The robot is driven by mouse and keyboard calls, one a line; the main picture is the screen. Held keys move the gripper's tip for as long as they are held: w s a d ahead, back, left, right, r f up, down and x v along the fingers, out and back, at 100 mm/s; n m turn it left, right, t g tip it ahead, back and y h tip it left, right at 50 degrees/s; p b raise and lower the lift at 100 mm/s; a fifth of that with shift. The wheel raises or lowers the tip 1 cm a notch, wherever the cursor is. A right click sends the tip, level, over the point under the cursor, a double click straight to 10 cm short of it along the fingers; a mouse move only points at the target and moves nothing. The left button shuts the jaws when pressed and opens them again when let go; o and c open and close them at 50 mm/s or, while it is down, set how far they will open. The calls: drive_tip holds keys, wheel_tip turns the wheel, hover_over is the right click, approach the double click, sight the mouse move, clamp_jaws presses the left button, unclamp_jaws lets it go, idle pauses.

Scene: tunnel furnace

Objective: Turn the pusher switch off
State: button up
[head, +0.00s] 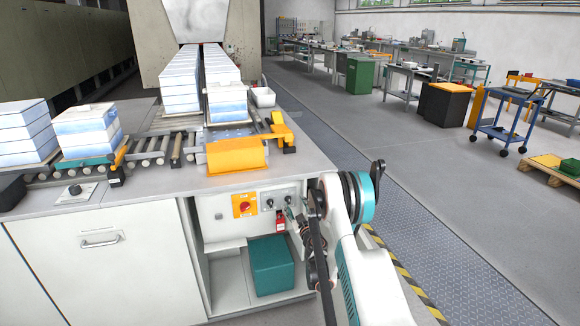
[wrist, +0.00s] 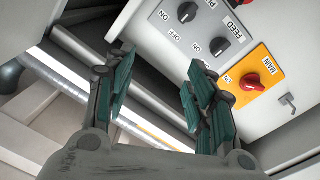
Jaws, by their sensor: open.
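The pusher switch (wrist: 187,13) is a black rotary knob on the white control panel, near the top of the wrist view. In the head view my gripper (head: 298,220) is beside the panel's right end and partly hidden by my arm. Which way the pusher knob points is hard to tell.
The red MAIN switch (wrist: 252,83) on its yellow plate is on the same panel, beside FEED. A green box (head: 272,266) stands in the open shelf. The worktop (head: 150,209) overhangs the panel.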

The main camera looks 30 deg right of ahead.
drive_tip(key=shift+m+g+h, duration=0.3)
drive_tip(key=shift+m+h, duration=0.2)
drive_tip(key=shift+m, duration=0.3)
drive_tip(key=r, duration=0.3)
drive_tip(key=a+r, duration=0.1)
drive_tip(key=r, duration=0.3)
drive_tip(key=w+r, duration=0.1)
drive_tip(key=r, duration=0.3)
drive_tip(key=shift+a, duration=0.2)
wheel_tip(320, 180, up, 10)
drive_tip(key=s+a+m+g, duration=0.1)
drive_tip(key=s+a, duration=0.1)
drive_tip(key=a, duration=0.1)
drive_tip(key=shift+m+h, duration=0.3)
drive_tip(key=shift+h, duration=0.1)
drive_tip(key=shift+r, duration=0.1)
